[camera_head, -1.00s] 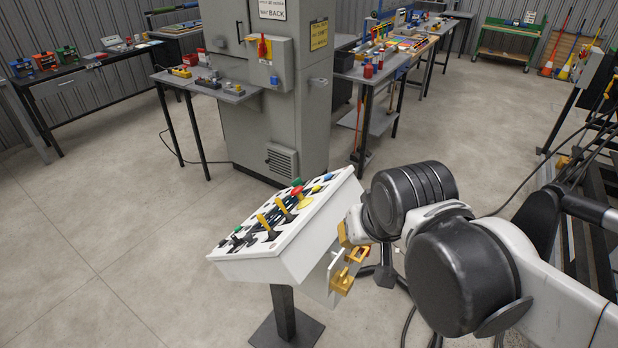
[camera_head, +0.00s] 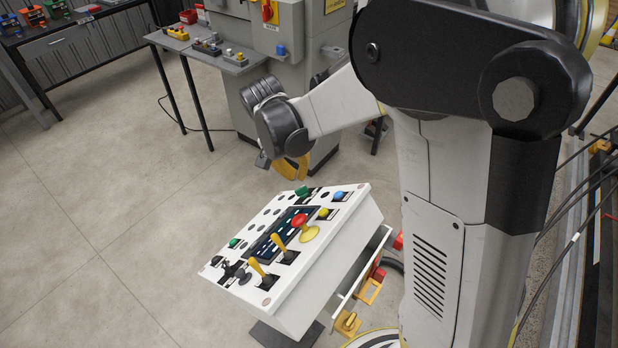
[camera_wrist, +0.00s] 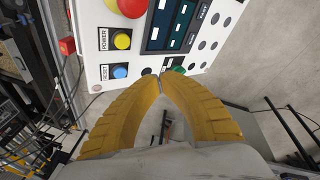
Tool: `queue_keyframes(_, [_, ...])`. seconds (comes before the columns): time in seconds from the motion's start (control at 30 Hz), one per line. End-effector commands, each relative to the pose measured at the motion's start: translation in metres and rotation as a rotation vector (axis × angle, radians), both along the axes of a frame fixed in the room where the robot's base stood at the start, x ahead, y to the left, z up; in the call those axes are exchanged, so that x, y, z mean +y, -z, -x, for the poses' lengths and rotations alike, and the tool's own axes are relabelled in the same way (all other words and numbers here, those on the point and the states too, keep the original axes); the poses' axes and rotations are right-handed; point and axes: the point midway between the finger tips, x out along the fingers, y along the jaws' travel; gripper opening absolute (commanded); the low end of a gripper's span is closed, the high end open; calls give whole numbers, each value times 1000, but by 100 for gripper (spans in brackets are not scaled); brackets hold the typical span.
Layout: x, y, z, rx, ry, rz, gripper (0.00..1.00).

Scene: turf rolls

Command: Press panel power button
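The white control panel (camera_head: 330,250) stands tilted on a post in the head view. Its yellow button (camera_head: 323,213) sits near the right edge; the wrist view shows this yellow button (camera_wrist: 121,41) labelled POWER. A blue button (camera_wrist: 120,72), labelled RESET, is beside it, also seen in the head view (camera_head: 339,195). A red mushroom button (camera_head: 299,220) is on the other side. My gripper (camera_head: 292,178) is above the panel's far edge, apart from the yellow button. In the wrist view its yellow fingers (camera_wrist: 160,84) meet at the tips, with nothing between them.
A green button (camera_head: 301,191) lies under the fingers, and yellow joysticks (camera_head: 279,242) rise from the panel. A grey cabinet (camera_head: 290,60) and a side shelf (camera_head: 205,48) stand behind. The floor to the left is clear.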

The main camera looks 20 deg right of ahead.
Motion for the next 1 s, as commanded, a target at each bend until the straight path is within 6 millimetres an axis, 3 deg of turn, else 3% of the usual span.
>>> queue_keyframes(0.57, [-2,10,1,6,12,6,0])
queue_keyframes(1.0, [-22,56,33,6,12,5,0])
